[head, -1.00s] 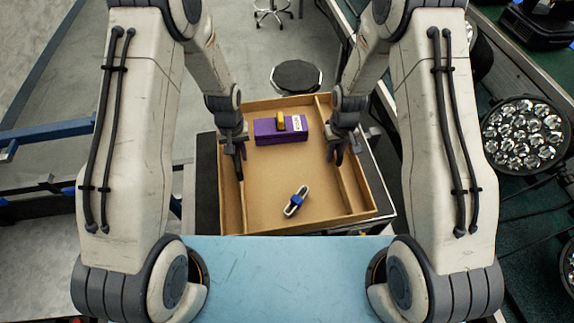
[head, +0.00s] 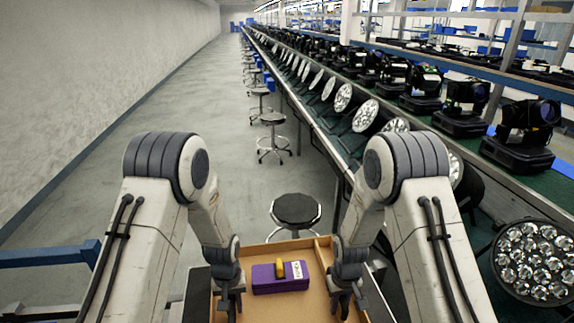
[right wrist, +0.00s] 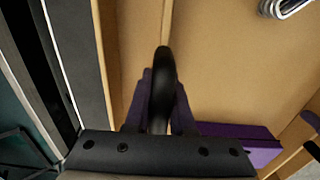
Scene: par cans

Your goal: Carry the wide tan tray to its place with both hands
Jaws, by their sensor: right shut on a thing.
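The wide tan tray (head: 288,246) is at the bottom centre of the head view, its near part cut off. It also fills much of the right wrist view (right wrist: 235,60). A purple box (head: 278,284) with a yellow item on top lies inside it. My right gripper (head: 343,303) is at the tray's right side, shut on a black curved handle (right wrist: 162,82) in the right wrist view. My left gripper (head: 229,305) is at the tray's left wall; whether its fingers are closed is not clear. A metal clip (right wrist: 285,6) lies in the tray.
A round black stool (head: 296,210) stands just beyond the tray, with more stools farther along the aisle. A long bench of stage lights (head: 525,262) runs along the right. A blue rail (head: 50,258) is at the left. The grey floor (head: 150,215) left of the stools is clear.

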